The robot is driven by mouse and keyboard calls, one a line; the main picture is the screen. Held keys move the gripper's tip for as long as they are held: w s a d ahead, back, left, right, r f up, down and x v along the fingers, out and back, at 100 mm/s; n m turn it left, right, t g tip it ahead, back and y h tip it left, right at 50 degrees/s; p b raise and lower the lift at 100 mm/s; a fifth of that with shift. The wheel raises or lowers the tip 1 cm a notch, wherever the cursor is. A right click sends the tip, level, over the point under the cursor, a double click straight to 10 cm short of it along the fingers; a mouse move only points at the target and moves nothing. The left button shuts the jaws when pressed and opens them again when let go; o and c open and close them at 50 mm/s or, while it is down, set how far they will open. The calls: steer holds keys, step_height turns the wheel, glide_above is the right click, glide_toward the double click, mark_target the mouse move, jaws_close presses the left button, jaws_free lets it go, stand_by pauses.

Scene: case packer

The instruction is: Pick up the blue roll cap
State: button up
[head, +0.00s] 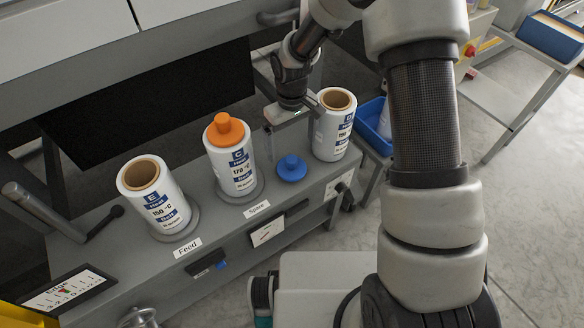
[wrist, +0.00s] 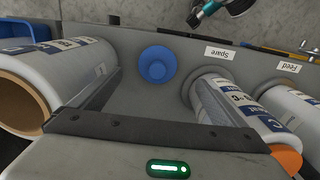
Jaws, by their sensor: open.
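The blue roll cap (head: 292,168) lies on the grey ledge between the orange-capped roll and the right-hand roll. It is a round disc with a raised knob. In the wrist view the cap (wrist: 158,64) shows whole, ahead of the gap between my fingers. My gripper (head: 291,138) is open and empty, fingers pointing down, above the cap and apart from it. In the wrist view my gripper (wrist: 155,88) has its fingers spread wide, one towards each neighbouring roll.
The orange-capped roll (head: 235,170) stands left of the cap; the uncapped right-hand roll (head: 331,135) stands close to my gripper on the right. Another uncapped roll (head: 157,205) is further left. A "Spare" label (head: 258,209) is on the ledge's front. A blue bin (head: 371,128) is beyond.

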mark_target(291, 159)
step_height(291, 159, down, 5)
steer(key=shift+r+b, duration=0.15)
steer(key=shift+b, duration=0.15)
steer(key=shift+w+f+b, duration=0.15)
steer(key=shift+f, duration=0.8)
steer(key=shift+w+f+b, duration=0.2)
steer(key=shift+f, duration=0.8)
steer(key=shift+w+f+b, duration=0.15)
steer(key=shift+f, duration=0.8)
steer(key=shift+c, duration=0.4)
steer(key=c, duration=1.2)
steer(key=shift+o, duration=0.2)
steer(key=shift+r, duration=0.1)
